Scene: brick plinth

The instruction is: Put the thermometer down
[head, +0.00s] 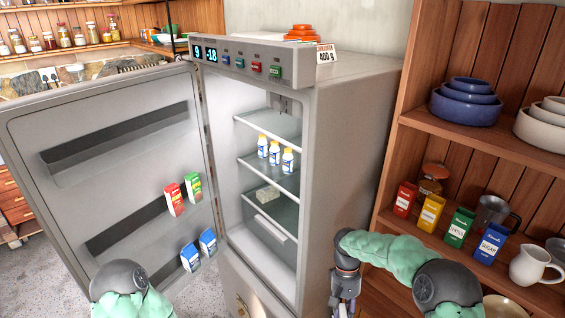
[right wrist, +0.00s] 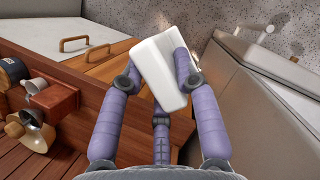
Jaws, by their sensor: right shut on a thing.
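My right gripper (right wrist: 160,78) is shut on a white, block-shaped thing in the right wrist view, which I take to be the thermometer (right wrist: 154,62). No display or dial shows on its visible faces. It is tilted between the purple fingers, with wooden furniture and the floor behind it. In the head view my right gripper (head: 344,304) hangs at the bottom, just right of the open fridge (head: 352,150), partly cut off by the lower edge. The thermometer cannot be made out there. Of my left arm only a part shows at the lower left; its gripper is out of view.
The fridge door (head: 100,150) stands open to the left, with cartons on its racks. Bottles (head: 275,154) stand on a fridge shelf. Orange dishes (head: 302,33) and a "400 g" sign (head: 326,54) are on top. A wooden shelf (head: 480,147) with bowls, boxes and a jug is right.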

